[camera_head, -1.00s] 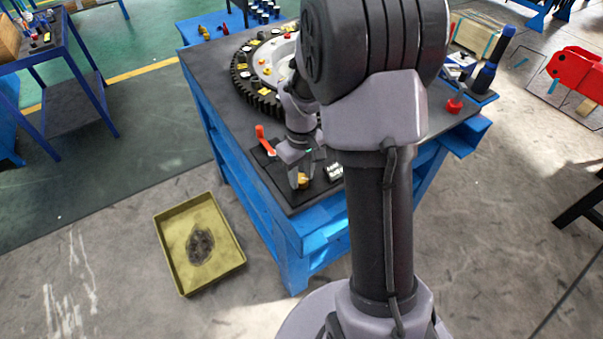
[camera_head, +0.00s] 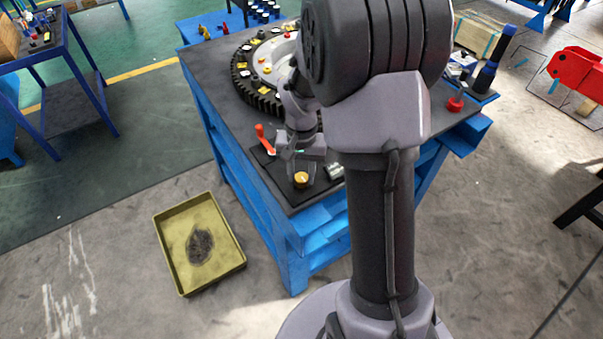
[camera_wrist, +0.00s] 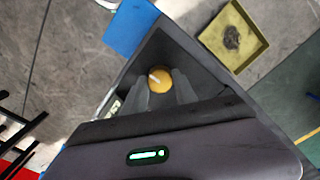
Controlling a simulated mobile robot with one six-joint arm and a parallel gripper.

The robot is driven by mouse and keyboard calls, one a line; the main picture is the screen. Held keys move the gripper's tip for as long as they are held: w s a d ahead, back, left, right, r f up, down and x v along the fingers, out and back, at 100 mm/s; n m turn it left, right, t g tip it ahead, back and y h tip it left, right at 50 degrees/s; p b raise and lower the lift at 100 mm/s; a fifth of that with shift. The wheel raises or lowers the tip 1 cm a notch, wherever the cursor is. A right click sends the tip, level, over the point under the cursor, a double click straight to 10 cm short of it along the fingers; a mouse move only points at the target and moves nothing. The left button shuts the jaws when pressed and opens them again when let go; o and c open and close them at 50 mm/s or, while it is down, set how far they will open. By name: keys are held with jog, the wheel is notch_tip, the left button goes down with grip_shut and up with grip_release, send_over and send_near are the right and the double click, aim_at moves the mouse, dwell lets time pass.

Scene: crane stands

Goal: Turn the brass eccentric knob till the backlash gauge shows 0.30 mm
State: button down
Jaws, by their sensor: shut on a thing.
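The brass knob (camera_head: 301,180) sits on a dark plate at the near corner of the bench. In the wrist view the knob (camera_wrist: 160,80) is round and yellow, with a pale line on its top. My gripper (camera_head: 303,170) is down at the knob from above; the wrist view shows its two grey fingers (camera_wrist: 163,92) on either side of it, shut on it. A small pale-faced box (camera_head: 334,172), perhaps the backlash gauge, is just right of the knob, partly hidden by my arm. Its reading is too small to read.
A red-handled lever (camera_head: 264,138) stands behind and left of the knob. A large dark gear ring (camera_head: 243,80) lies farther back on the bench. A red button (camera_head: 455,104) is at right. A yellow tray (camera_head: 165,253) lies on the floor left of the bench.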

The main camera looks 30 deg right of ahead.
aim_at(301, 177)
jog(key=shift+m, duration=0.4)
jog(key=c, duration=1)
grip_release()
notch_tip(301, 177, up, 17)
jog(key=p, duration=0.6)
jog(key=shift+r+p, duration=0.2)
jog(key=shift+p, duration=0.15)
